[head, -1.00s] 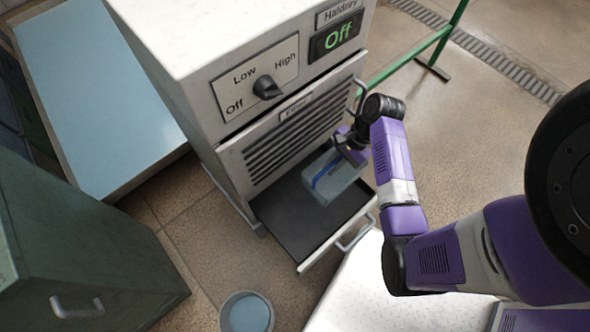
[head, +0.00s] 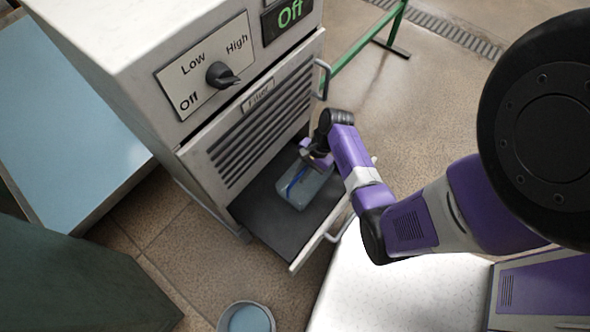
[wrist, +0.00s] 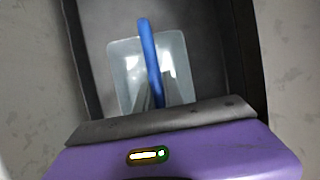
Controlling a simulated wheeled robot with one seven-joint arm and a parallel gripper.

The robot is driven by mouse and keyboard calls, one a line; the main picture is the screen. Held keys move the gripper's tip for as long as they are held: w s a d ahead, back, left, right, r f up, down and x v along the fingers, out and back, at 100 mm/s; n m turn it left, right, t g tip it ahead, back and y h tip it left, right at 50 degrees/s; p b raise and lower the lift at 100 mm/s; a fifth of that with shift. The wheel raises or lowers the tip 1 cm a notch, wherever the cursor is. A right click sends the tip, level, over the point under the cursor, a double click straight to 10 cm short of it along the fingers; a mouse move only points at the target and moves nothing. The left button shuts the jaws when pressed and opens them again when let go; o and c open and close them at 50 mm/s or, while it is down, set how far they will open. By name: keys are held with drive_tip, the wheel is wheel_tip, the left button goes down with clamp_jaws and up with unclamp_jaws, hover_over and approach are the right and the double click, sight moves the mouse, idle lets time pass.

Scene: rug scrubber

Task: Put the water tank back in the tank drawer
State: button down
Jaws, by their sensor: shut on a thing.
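The water tank (head: 303,190) is a translucent grey box with a blue handle. It is over the floor of the open tank drawer (head: 255,211), toward the drawer's inner right part; I cannot tell whether it touches the floor. My gripper (head: 307,168) is above the tank and shut on its blue handle. In the wrist view the handle (wrist: 149,52) runs between my fingers (wrist: 155,98), with the tank (wrist: 124,70) below it and the dark drawer (wrist: 205,40) around it. The fingertips are partly hidden in the head view.
The machine's filter panel (head: 240,140) stands right above the drawer, with a vertical handle (head: 323,80) at its right. The drawer front (head: 322,238) sticks out near a white surface (head: 390,295). A bucket (head: 246,318) stands on the floor in front.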

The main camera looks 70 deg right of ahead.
drive_tip(key=w, duration=0.1)
drive_tip(key=w+f+b, duration=0.1)
drive_tip(key=shift+w+d+f, duration=0.1)
drive_tip(key=shift+w+d, duration=0.2)
drive_tip(key=shift+d, duration=0.05)
drive_tip(key=shift+f, duration=0.1)
drive_tip(key=c, duration=1.5)
unclamp_jaws()
drive_tip(key=shift+o, duration=0.2)
